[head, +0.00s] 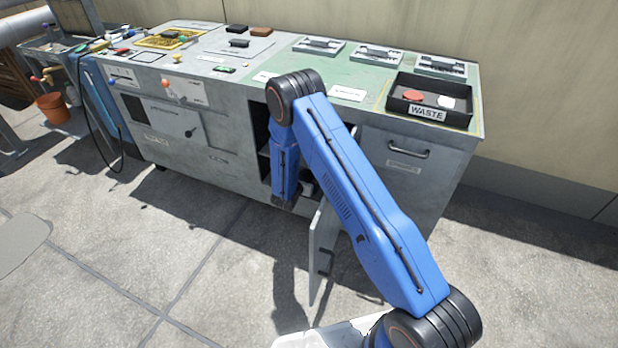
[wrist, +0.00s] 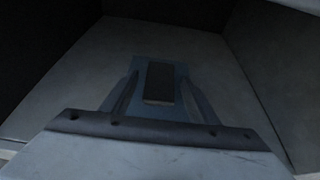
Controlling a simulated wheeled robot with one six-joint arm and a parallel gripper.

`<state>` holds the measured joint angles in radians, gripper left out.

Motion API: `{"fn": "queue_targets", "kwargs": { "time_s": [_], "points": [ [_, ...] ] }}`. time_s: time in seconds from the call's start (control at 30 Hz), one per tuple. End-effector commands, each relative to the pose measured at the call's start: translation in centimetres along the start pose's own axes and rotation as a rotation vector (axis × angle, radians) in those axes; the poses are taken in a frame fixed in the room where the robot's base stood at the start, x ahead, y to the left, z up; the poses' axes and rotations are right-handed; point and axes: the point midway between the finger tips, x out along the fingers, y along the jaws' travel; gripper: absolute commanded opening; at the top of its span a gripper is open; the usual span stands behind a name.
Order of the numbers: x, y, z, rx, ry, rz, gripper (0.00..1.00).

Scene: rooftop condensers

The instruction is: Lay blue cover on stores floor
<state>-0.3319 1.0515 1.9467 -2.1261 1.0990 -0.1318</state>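The blue cover (wrist: 159,83), a dull blue plate with a dark raised block on it, shows in the wrist view, lying flat on the grey floor (wrist: 80,82) of the cabinet compartment. My gripper (wrist: 160,76) has its two fingers apart, one on each side of the dark block, with a visible gap to it on both sides. In the head view my arm's end reaches down into the open compartment under the bench (head: 262,140). The fingers and the cover are hidden there by the arm and the cabinet front.
The compartment's door (head: 322,250) hangs open beside my forearm. Dark walls stand close on the left and back in the wrist view. The black waste tray (head: 432,98) holds a red and a white disc on the bench top. The paving in front is clear.

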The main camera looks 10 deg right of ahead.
Motion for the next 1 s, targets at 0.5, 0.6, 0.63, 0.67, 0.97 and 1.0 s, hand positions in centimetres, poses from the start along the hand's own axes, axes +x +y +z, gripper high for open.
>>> {"fn": "queue_targets", "kwargs": {
  "time_s": [0.5, 0.6, 0.63, 0.67, 0.97, 1.0],
  "points": [
    [-3.5, 0.1, 0.3, -0.001, 0.000, 0.003, 0.54],
    [-5.6, 0.1, 0.2, -0.002, 0.000, 0.003, 0.54],
    [-6.2, 0.1, 0.2, -0.002, 0.001, 0.003, 0.54],
    [-6.7, 0.1, 0.3, -0.002, 0.001, 0.002, 0.54],
    [-11.1, 0.0, 0.3, 0.000, 0.000, 0.001, 0.54],
    [-11.5, 0.0, 0.3, 0.000, 0.000, 0.001, 0.54]
  ]
}}
